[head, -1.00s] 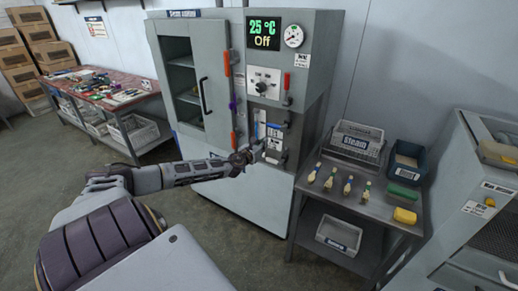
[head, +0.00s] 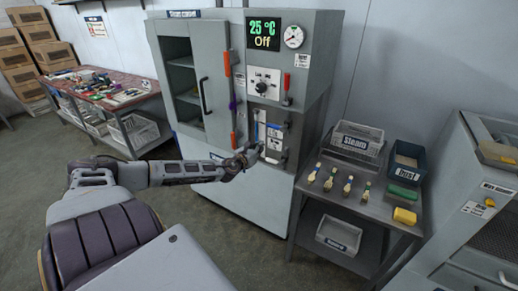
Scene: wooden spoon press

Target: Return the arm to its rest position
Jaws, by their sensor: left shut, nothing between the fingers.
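My left arm reaches in from the left across the lower part of the head view. Its gripper (head: 254,153) is shut and empty, in front of the lower control panel of the grey steam cabinet (head: 210,150). It overlaps the panel near a blue-marked strip in the picture; whether it touches anything there I cannot tell. The cabinet's display (head: 264,34) reads 25 °C and Off. My right gripper is not in view.
A cluttered workbench (head: 105,92) stands at the left. Floor is clear between them.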

